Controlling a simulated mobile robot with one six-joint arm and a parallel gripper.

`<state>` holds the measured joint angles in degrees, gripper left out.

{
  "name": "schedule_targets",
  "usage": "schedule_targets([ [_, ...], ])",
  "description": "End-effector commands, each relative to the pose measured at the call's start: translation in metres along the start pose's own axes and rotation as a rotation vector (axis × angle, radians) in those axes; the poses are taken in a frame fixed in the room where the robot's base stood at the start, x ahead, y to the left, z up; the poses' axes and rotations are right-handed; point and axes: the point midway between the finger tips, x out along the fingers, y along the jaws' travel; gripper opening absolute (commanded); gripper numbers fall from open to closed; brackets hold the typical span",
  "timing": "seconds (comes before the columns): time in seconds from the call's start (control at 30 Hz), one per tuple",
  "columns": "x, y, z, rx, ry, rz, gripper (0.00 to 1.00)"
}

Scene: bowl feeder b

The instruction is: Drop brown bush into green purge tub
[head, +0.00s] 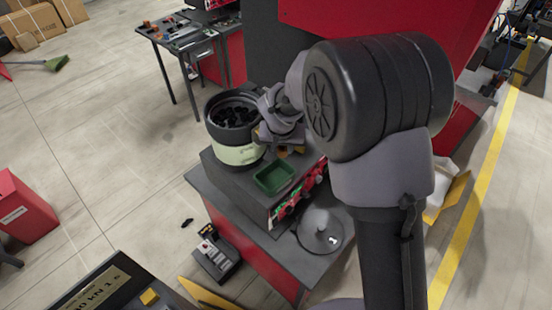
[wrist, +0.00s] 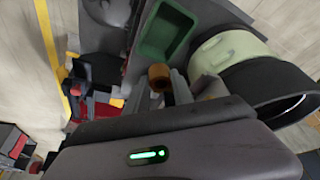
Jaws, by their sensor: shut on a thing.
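The green purge tub (head: 273,178) sits on the dark feeder top in the head view, just in front of the bowl. In the wrist view the green purge tub (wrist: 163,34) is at the top middle and the part of its floor that shows looks empty. The brown bush (wrist: 159,76) is between the fingertips of my gripper (wrist: 168,85), apart from the tub in that picture. In the head view my gripper (head: 285,145) is beside the bowl, above and behind the tub. A small brown spot below it seems to be the brown bush (head: 283,154).
The feeder bowl (head: 236,153), pale green below and dark above, stands left of my gripper and holds dark parts. A grey disc with a knob (head: 320,231) lies on the lower shelf. A red box (head: 22,207) stands on the floor at left.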

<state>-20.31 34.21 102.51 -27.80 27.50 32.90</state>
Motion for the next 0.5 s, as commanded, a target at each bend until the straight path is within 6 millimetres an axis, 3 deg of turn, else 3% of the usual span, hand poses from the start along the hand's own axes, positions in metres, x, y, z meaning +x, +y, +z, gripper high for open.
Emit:
schedule_targets([
  [0.07,-0.005,-0.004,-0.003,-0.001,0.0,0.001,0.0],
  [0.3,0.031,-0.005,0.012,0.001,0.0,0.002,0.0],
  [0.5,0.051,-0.004,0.02,0.0,0.001,0.001,0.0],
])
